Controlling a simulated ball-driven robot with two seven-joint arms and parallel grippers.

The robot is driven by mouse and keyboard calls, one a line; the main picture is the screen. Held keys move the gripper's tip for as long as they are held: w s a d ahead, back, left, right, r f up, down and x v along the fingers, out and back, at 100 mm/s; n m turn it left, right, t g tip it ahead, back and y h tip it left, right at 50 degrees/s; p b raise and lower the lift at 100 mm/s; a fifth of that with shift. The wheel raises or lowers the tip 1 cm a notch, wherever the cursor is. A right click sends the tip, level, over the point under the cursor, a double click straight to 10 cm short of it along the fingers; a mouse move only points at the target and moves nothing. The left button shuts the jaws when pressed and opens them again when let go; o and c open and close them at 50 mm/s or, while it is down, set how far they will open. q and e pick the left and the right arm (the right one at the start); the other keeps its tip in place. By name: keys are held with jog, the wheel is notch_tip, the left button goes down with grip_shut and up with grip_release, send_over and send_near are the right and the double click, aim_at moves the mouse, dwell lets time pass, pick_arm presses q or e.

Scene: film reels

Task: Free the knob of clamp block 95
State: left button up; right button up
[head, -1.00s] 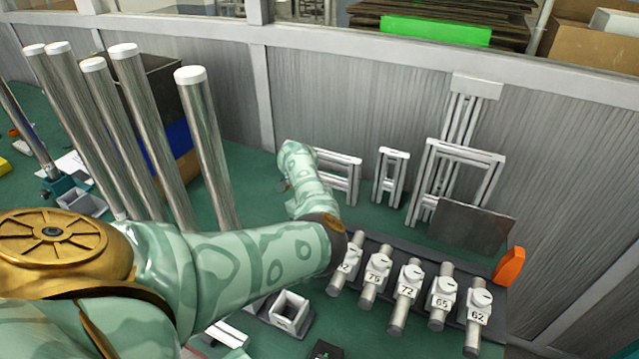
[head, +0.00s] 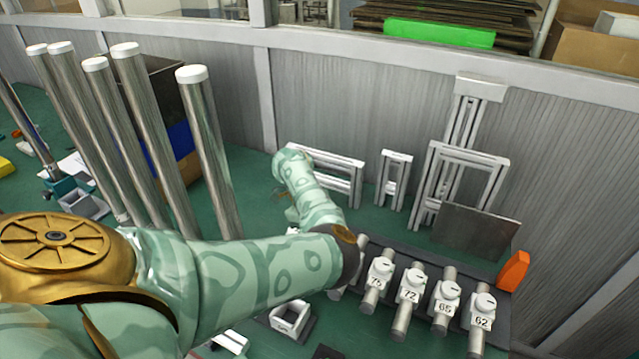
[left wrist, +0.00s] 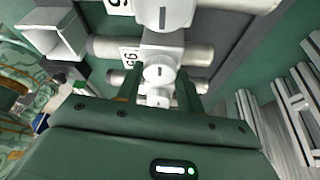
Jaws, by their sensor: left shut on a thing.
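A row of white clamp blocks with knobs sits on steel rods; in the head view the block 79 (head: 379,272), the block 72 (head: 410,285), the block 65 (head: 445,300) and the block 62 (head: 482,310) show. My left arm covers the row's left end, and I cannot read block 95 there. In the left wrist view my left gripper (left wrist: 159,97) has its dark fingers on both sides of a white knob (left wrist: 158,96), shut on it. A nearer label (left wrist: 130,57) seems to end in 5, but the held knob's number is hidden.
Steel posts with white caps (head: 200,140) stand left of my arm. White frames (head: 395,178) and a grey plate (head: 475,233) stand behind the row. An orange piece (head: 514,270) is at its right end. A small white square holder (head: 289,319) lies in front.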

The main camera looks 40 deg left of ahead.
pick_arm(q)
jog(key=o, duration=1)
jog(key=p+v, duration=0.6)
jog(key=v, duration=1)
jog(key=shift+r, duration=0.2)
